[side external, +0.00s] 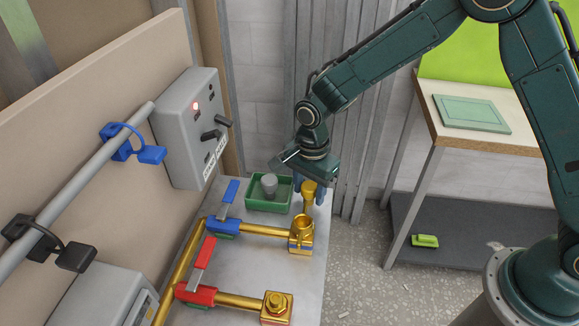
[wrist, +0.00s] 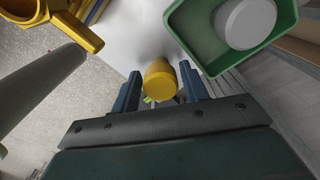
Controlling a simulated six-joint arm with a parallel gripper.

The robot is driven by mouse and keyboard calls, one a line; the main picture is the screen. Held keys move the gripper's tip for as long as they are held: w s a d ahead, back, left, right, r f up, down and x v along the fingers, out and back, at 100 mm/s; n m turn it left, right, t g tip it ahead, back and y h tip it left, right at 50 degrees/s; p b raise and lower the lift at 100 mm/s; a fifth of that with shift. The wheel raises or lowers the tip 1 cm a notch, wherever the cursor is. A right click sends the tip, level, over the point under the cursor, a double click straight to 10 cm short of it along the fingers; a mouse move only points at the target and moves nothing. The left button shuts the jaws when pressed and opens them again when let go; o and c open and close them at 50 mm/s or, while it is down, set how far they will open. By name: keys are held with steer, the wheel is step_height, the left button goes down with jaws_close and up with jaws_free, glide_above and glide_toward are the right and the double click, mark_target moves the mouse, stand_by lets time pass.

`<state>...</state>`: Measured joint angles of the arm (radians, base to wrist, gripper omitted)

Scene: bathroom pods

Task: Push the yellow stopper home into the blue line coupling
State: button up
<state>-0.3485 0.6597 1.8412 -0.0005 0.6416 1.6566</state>
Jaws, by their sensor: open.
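The yellow stopper (side external: 309,188) has a wide head and a narrower part below. It sits between the two blue fingers of my gripper (side external: 311,184), at the far side of the blue line coupling. The wrist view shows the stopper's round head (wrist: 160,79) between the fingertips (wrist: 159,88), which are open with a thin gap visible on each side. The blue line coupling (side external: 302,226) is a brass open cup with a blue band. Its ring (wrist: 85,31) shows at the upper left of the wrist view, apart from the stopper. The stopper's lower end is hidden.
A green tray (side external: 252,205) with a grey plug (side external: 269,184) stands close to my gripper. The blue lever (side external: 231,192) and red lever (side external: 201,252) rise from their pipes. The red line coupling (side external: 277,306) is capped. A grey control box (side external: 188,128) hangs on the panel.

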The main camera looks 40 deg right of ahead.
mark_target(309, 186)
stand_by(0.4)
steer(key=c, duration=0.7)
steer(key=shift+r, duration=0.1)
step_height(309, 186, up, 20)
steer(key=shift+f, duration=0.1)
stand_by(0.3)
stand_by(0.5)
steer(key=s+a+f, duration=0.1)
steer(key=s+a, duration=0.1)
steer(key=s+a+f, duration=0.2)
steer(key=s+a, duration=0.1)
steer(key=s+a+f, duration=0.2)
steer(key=s+a, duration=0.1)
steer(key=shift+s, duration=0.1)
stand_by(0.3)
